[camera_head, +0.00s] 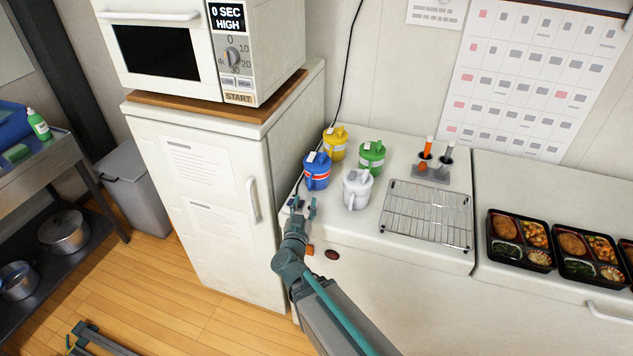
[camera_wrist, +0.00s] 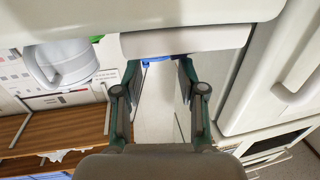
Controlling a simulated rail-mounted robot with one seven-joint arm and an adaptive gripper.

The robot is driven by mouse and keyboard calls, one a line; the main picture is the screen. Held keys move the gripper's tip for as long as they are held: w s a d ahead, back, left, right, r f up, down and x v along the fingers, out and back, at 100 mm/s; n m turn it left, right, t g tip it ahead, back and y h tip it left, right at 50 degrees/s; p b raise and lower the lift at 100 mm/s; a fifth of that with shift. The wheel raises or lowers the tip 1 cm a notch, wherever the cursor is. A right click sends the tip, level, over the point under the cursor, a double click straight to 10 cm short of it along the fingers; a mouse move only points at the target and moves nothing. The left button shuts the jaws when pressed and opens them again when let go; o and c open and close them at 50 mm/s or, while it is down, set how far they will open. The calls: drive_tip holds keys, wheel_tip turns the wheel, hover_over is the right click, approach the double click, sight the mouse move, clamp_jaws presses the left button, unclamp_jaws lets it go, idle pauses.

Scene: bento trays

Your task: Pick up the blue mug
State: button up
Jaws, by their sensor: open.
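The blue mug (camera_head: 319,174), with a white and red mark on its side, stands upright on the white counter beside the tall white cabinet. My gripper (camera_head: 303,205) is just in front of it, nearer the counter's front edge, with its fingers spread. In the wrist view, my gripper (camera_wrist: 161,92) has its two fingers apart and nothing between them. Only a small strip of blue (camera_wrist: 152,61), apparently the mug, shows beyond the fingers there; the rest is hidden.
The white mug (camera_head: 357,189) stands close right of the blue one; it also shows in the wrist view (camera_wrist: 62,64). The yellow mug (camera_head: 335,145) and green mug (camera_head: 371,158) stand behind. The cabinet (camera_head: 218,190) closes off the left. A wire rack (camera_head: 427,214) lies right.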

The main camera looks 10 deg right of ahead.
sight(309, 186)
drive_tip(key=shift+x, duration=1.15)
drive_tip(key=p+x, duration=0.2)
drive_tip(key=x, duration=0.2)
drive_tip(key=shift+w, duration=0.25)
drive_tip(key=shift+s, duration=0.1)
clamp_jaws()
drive_tip(key=shift+r, duration=0.1)
